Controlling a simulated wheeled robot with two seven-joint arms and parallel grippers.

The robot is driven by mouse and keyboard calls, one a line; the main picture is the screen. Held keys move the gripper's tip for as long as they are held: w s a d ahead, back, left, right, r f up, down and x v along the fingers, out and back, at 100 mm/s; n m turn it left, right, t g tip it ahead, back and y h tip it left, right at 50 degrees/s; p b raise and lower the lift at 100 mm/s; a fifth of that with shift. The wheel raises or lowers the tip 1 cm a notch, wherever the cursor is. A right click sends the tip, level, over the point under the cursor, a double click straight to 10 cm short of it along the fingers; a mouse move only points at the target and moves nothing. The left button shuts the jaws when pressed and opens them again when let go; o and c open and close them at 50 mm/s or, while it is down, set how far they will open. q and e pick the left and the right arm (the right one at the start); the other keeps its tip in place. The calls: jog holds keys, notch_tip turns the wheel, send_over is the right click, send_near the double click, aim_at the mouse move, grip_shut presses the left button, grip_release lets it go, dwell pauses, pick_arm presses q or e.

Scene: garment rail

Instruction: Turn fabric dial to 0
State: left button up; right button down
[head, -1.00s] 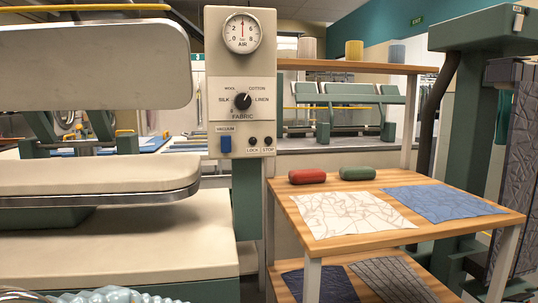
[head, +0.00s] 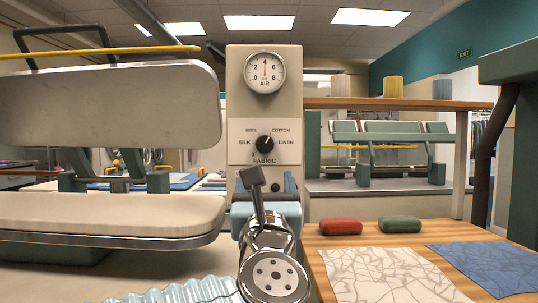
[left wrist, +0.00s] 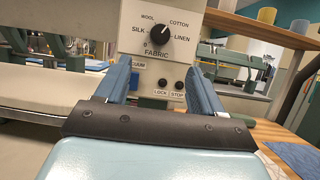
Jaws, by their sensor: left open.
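The fabric dial (head: 265,144) is a black round knob on the beige control panel (head: 240,110), under the AIR gauge. It also shows in the left wrist view (left wrist: 159,33), with its white mark up and to the right, toward COTTON. SILK, WOOL, COTTON and LINEN surround it, with another mark at lower left. My left gripper (head: 265,212) is below the dial in the head view, its fingers largely hidden. In the left wrist view its two blue fingers (left wrist: 160,84) are apart and empty, pointing at the panel below the dial. My right gripper is out of view.
The LOCK and STOP buttons (left wrist: 170,84) sit below the dial, with the VACUUM switch partly hidden by a finger. A padded press (head: 110,215) stands at left. A wooden table (head: 330,241) at right holds red and green rolls and cloths.

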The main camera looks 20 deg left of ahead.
aim_at(265, 148)
pick_arm(q)
jog(key=p+x, duration=0.3)
jog(key=x, duration=1)
jog(key=shift+w, duration=0.25)
jog(key=shift+f, duration=0.1)
jog(key=c, duration=1.1)
jog(key=shift+o, duration=0.2)
jog(key=shift+n, duration=0.4)
